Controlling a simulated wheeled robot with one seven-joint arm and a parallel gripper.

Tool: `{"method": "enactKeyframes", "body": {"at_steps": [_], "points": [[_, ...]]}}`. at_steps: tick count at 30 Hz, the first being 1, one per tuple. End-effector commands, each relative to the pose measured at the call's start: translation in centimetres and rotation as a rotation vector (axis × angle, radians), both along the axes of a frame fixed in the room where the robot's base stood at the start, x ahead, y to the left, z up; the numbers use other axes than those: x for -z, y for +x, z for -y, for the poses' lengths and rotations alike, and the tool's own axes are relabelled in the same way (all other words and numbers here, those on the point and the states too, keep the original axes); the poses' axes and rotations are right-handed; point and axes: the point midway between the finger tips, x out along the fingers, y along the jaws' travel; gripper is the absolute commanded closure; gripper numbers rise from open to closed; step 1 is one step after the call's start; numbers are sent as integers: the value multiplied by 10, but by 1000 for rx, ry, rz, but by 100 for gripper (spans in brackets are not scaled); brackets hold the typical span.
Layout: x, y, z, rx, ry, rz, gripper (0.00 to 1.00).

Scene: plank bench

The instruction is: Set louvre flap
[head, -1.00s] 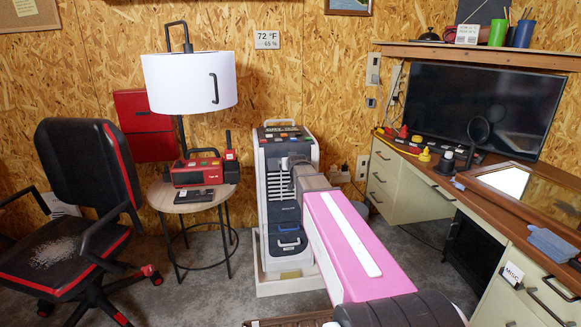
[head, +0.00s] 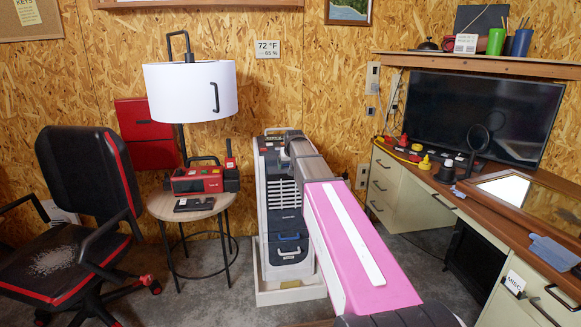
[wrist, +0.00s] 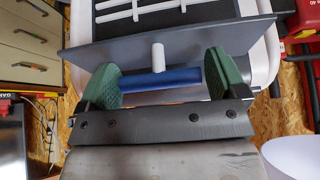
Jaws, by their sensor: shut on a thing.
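A tall grey and white machine (head: 268,215) stands on a pale tray on the floor, with white louvre slats (head: 283,192) on its front. In the wrist view, a dark grey flap (wrist: 230,40) crosses in front of the white slats (wrist: 150,10). A white stem (wrist: 158,55) joins the flap to a blue bar handle (wrist: 160,81). My gripper (wrist: 163,80) is shut on this handle, with its green fingers at the two ends of the bar. In the head view my arm hides the handle and the fingertips.
A round side table (head: 160,208) with a red radio (head: 203,180) and a dark flat device stands left of the machine. A desk (head: 450,195) with a monitor stands right.

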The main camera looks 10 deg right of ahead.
Motion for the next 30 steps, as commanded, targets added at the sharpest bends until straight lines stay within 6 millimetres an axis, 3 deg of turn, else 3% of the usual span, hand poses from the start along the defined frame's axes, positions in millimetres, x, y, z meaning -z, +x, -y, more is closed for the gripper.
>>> {"method": "enactKeyframes", "body": {"at_steps": [13, 14, 15, 23, 30], "points": [[-1, 1, 0, 0, 0, -8, 33], [-1, 1, 0, 0, 0, -8, 3], [-1, 1, 0, 0, 0, -8, 0], [-3, -1, 0, 0, 0, -8, 0], [-29, -19, 0, 0, 0, -6, 0]]}}
